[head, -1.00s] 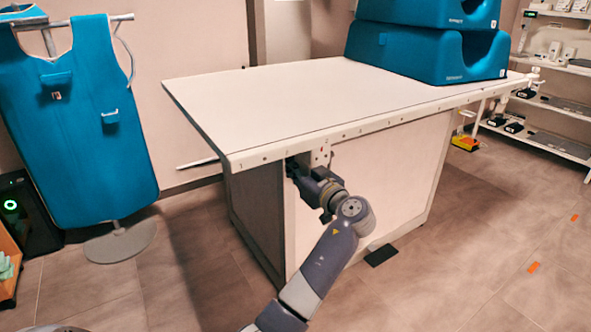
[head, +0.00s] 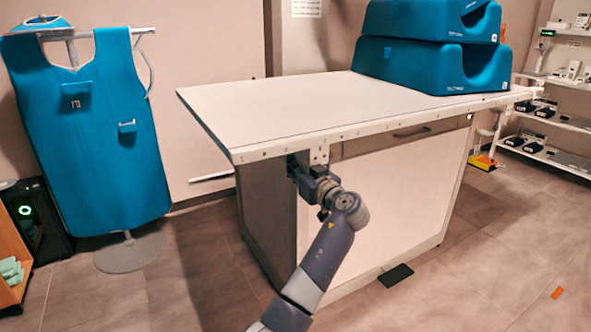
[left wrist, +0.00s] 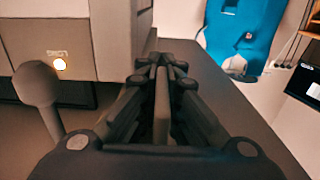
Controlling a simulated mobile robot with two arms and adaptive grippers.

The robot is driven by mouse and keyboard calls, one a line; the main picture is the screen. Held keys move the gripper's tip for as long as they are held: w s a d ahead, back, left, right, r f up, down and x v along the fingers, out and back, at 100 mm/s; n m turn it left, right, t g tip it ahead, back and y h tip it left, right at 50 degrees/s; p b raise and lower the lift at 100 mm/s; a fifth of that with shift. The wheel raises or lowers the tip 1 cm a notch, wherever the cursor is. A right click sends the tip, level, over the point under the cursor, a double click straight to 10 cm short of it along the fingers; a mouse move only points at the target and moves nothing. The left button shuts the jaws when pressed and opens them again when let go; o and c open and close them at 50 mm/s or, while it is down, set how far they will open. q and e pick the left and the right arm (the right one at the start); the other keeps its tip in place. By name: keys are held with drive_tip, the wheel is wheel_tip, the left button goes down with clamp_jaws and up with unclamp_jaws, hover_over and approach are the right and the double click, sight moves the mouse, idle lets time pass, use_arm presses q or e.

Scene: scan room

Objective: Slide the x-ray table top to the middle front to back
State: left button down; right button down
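The white x-ray table top (head: 290,108) lies level on its boxy base (head: 365,205) and overhangs it at the left. A strip of the base's front with a recess (head: 412,133) shows below the top's near edge. A white bracket (head: 319,155) hangs from that edge near the left corner. My left gripper (head: 303,170) is under the edge beside the bracket. In the left wrist view its fingers (left wrist: 160,68) are closed around a thin grey handle (left wrist: 162,110). A ball-ended lever (left wrist: 36,88) stands apart at the left, below a lit button (left wrist: 60,64) marked LONG. My right gripper is out of view.
Blue foam cushions (head: 430,62) are stacked on the top's far right. A blue apron (head: 92,130) hangs on a stand at the left. A black pedal (head: 396,275) lies at the base's foot. Shelves (head: 560,120) stand at the right. The right-hand floor is mostly clear.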

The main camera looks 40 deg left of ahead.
use_arm(q)
drive_tip(key=c, duration=1.8)
unclamp_jaws()
drive_tip(key=shift+o, duration=0.2)
drive_tip(key=shift+d, duration=0.1)
drive_tip(key=v, duration=1.2)
